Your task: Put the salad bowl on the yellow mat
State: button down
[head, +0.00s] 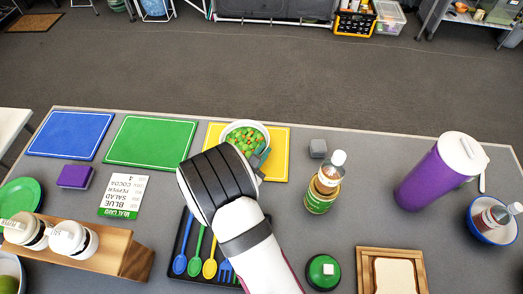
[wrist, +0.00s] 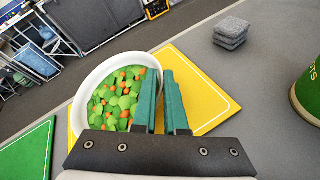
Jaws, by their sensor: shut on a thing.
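The salad bowl (head: 245,127) is white and holds green leaves and orange bits. It is over the yellow mat (head: 280,155) at the back of the table, and my arm covers part of both. In the wrist view the bowl (wrist: 87,80) overlaps the left part of the yellow mat (wrist: 212,105). My gripper (head: 262,158) is shut on the bowl's near right rim; its teal fingers (wrist: 160,102) show at the rim in the wrist view. I cannot tell whether the bowl's base touches the mat.
A green mat (head: 152,143) and a blue mat (head: 72,133) lie to the left. Grey sponges (head: 318,148), a bottle (head: 324,185) and a purple pitcher (head: 432,178) stand to the right. A black tray of utensils (head: 187,240) lies under my arm.

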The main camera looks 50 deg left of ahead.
jog(key=shift+f, duration=0.4)
jog(key=c, duration=0.9)
grip_release()
jog(key=shift+c, duration=0.2)
jog(key=v, duration=1.2)
